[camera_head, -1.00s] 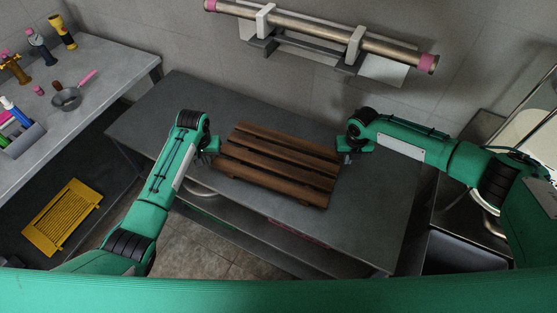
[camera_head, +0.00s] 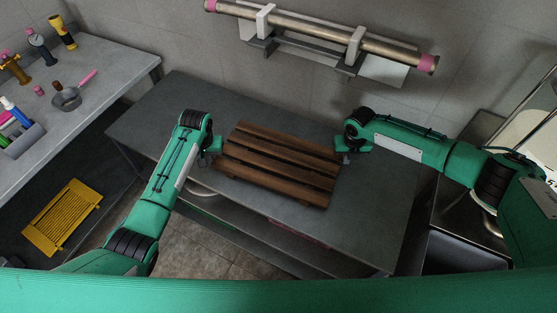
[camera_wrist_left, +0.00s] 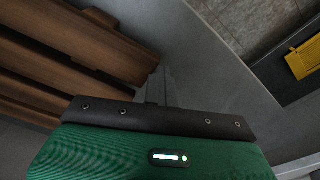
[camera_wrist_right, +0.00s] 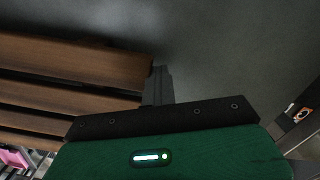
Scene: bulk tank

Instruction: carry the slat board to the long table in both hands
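The slat board (camera_head: 280,158) is brown, with several parallel wooden slats. It is flat over the grey table (camera_head: 370,225); I cannot tell whether it rests on it. My left gripper (camera_head: 219,146) is at its left end and my right gripper (camera_head: 341,154) at its right end. In the left wrist view the fingers (camera_wrist_left: 161,85) are at a corner of the board (camera_wrist_left: 110,52). In the right wrist view the fingers (camera_wrist_right: 158,87) are close beside the end of a slat (camera_wrist_right: 90,65). The wrist views do not show whether either gripper is closed on the board.
A second grey table (camera_head: 105,75) at the left bears bottles, a small pan (camera_head: 66,98) and a caddy. A yellow slotted tray (camera_head: 62,215) is low at the left. A sink (camera_head: 465,252) is at the right. A wall rack (camera_head: 310,38) holds a long tube behind the board.

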